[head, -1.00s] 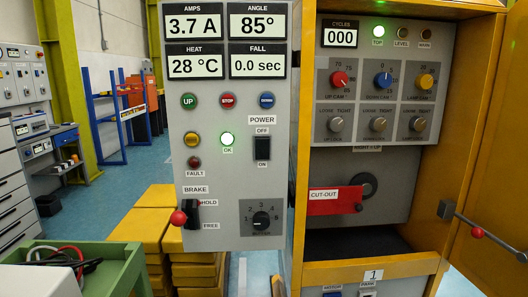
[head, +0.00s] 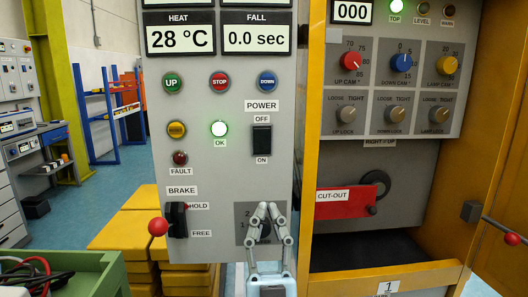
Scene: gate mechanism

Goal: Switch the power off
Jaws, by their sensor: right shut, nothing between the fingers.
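The black power rocker switch (head: 262,140) sits on the grey control panel (head: 220,185), with the label OFF above it and ON below it. I cannot tell for sure which way the rocker is tipped. The green OK lamp (head: 219,129) beside it is lit. My right gripper (head: 267,208) is shut and empty, fingers pointing up, below the power switch. It is in front of the rotary knob at the panel's lower right and hides most of it. My left gripper is not in view.
The brake lever (head: 175,219) with a red ball sticks out at the panel's lower left. UP, STOP and DOWN buttons (head: 219,82) are above the switch. To the right, an open yellow cabinet (head: 385,277) holds cam knobs and a red CUT-OUT flap (head: 344,203).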

